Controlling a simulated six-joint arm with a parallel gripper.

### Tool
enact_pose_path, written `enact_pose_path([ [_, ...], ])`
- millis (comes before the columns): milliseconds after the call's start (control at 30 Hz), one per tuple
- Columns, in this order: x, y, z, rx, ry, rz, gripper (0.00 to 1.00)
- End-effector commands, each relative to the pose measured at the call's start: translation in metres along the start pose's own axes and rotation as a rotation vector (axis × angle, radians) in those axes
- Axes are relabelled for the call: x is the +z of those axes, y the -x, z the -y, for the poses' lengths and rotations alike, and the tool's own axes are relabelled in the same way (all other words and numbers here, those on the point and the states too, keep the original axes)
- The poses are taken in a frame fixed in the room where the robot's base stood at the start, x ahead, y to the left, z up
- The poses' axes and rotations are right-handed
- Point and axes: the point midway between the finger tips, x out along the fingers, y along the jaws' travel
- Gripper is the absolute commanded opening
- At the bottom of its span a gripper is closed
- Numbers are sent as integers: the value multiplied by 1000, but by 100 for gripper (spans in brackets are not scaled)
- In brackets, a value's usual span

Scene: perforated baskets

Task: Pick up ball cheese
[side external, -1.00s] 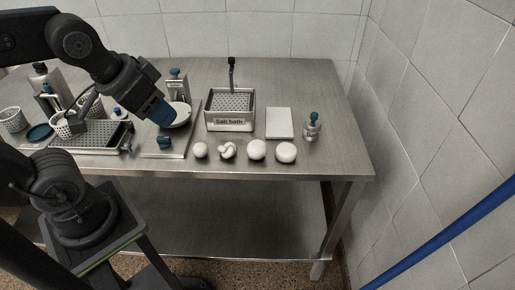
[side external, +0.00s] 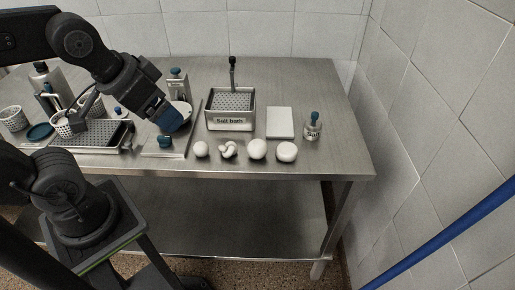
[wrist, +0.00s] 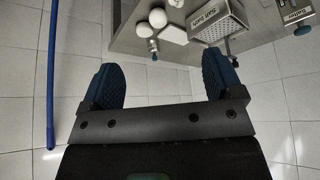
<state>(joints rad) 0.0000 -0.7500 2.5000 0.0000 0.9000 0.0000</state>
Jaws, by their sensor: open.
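Several white cheeses sit in a row along the table's front edge in the side view. A small round one (side external: 201,149) is at the left, a knotted one (side external: 228,149) beside it, then a larger ball-shaped cheese (side external: 257,149) and a flatter round one (side external: 287,152). Two pale round shapes show at the top of the wrist view, one of them likely the flatter cheese (wrist: 158,17).
The salt bath box (side external: 231,123) with a perforated basket stands behind the row. A white board (side external: 280,122) and a blue-topped bottle (side external: 313,127) are at the right. A perforated tray (side external: 95,136) and baskets (side external: 12,118) are at the left. The table's right end is clear.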

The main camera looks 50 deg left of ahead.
Motion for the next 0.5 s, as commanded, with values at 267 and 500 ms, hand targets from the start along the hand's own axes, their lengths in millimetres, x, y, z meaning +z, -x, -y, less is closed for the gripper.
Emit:
enact_pose_path([
  [267, -12, -5, -1, -6, 129, 24, 86],
  [500, -54, -34, -6, -58, 641, 94, 86],
])
